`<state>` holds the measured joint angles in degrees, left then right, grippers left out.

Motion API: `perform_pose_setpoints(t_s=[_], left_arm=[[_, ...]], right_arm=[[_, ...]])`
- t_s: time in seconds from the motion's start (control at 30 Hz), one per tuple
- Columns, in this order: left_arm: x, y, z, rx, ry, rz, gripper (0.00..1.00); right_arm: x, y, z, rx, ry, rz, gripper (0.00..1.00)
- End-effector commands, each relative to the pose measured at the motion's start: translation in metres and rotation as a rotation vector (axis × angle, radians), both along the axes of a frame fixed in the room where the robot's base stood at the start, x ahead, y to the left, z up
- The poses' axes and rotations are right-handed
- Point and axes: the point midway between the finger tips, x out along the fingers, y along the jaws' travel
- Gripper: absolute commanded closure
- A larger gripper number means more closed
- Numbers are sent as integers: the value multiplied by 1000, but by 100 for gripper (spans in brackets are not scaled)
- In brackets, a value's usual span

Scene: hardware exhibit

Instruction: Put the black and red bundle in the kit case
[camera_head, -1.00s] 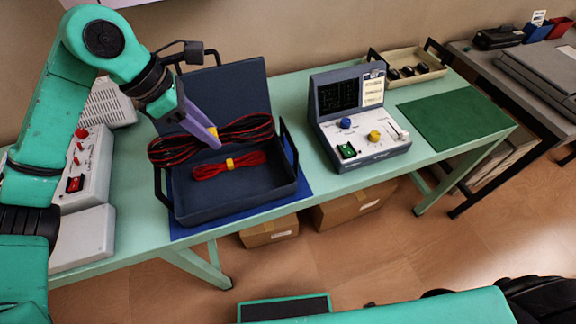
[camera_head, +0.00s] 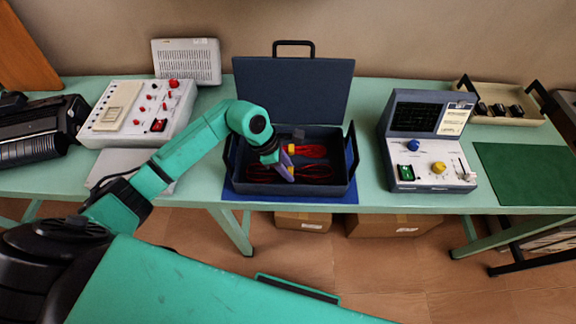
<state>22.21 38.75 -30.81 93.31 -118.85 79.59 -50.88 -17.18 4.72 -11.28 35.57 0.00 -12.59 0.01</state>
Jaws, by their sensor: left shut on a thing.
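The navy kit case (camera_head: 347,187) stands open on the green bench, its lid (camera_head: 292,90) raised at the back. My left gripper (camera_head: 287,166), with purple fingers, is over the case's inside and shut on the black and red bundle (camera_head: 311,151). The bundle's red loops show right of the fingers, within the outline of the case; my arm hides part of it. I cannot tell whether it touches the case floor. A red bundle (camera_head: 314,172) lies inside, in front of it. My right gripper is not in view.
A blue mat (camera_head: 290,203) lies under the case. A grey instrument with a screen (camera_head: 428,140) stands to the right, near a green mat (camera_head: 525,172) and a beige tray (camera_head: 503,96). A white panel with red knobs (camera_head: 140,112) is to the left.

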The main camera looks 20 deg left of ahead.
Motion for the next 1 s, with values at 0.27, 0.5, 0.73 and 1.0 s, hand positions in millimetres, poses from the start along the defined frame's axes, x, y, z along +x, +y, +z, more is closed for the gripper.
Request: perform_pose_setpoints(t_s=[0.27, 0.5, 0.73, 1.0], left_arm=[[1, 0, -3, 0, -2, 0, 100], [1, 0, -2, -1, -1, 0, 36], [1, 0, 5, -1, -1, 1, 36], [-4, 25, 56, 4, -8, 0, 36]], right_arm=[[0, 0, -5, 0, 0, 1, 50], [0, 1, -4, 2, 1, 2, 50], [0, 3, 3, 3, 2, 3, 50], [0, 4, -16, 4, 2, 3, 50]])
